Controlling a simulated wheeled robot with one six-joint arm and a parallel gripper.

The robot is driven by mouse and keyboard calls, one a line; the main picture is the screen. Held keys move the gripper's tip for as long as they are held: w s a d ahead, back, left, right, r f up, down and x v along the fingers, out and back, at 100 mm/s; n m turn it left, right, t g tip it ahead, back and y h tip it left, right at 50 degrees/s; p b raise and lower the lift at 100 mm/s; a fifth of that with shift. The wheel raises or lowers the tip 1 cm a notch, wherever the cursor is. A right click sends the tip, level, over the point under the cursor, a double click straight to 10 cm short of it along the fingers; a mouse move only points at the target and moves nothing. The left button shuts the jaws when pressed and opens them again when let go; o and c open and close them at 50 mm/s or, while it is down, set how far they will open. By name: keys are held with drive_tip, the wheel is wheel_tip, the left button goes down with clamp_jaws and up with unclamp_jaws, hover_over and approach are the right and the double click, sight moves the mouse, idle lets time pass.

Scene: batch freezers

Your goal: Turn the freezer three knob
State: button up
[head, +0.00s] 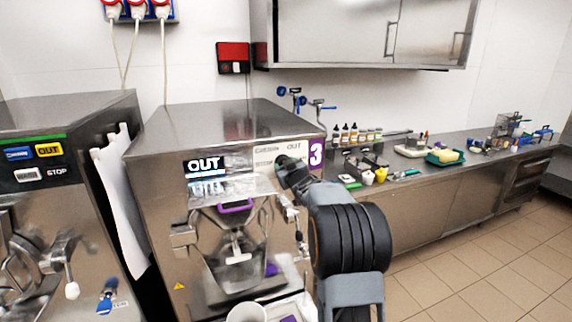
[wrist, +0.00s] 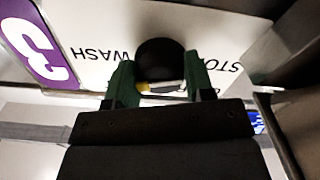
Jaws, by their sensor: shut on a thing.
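My gripper (head: 284,167) is at the panel just left of that label and hides most of the knob there. In the wrist view the round black knob (wrist: 159,55) sits between the two green fingers of my gripper (wrist: 160,75), which are shut on it. The words "WASH" and part of "STO" show upside down around the knob.
Another freezer (head: 62,115) stands at the left, with a white cloth (head: 120,190) between the machines. A steel counter (head: 430,185) with bottles and tools runs to the right. A white container (head: 246,312) is below freezer three's outlet. The tiled floor at the lower right is clear.

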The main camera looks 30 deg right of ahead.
drive_tip(key=shift+a+r+m+p, duration=0.15)
drive_tip(key=shift+m+p, duration=0.3)
drive_tip(key=shift+m, duration=1.35)
drive_tip(key=o, duration=0.9)
drive_tip(key=s+a+b, duration=0.1)
drive_tip(key=s+b, duration=0.3)
drive_tip(key=s, duration=0.9)
drive_tip(key=shift+s+a, duration=0.3)
drive_tip(key=shift+a, duration=0.05)
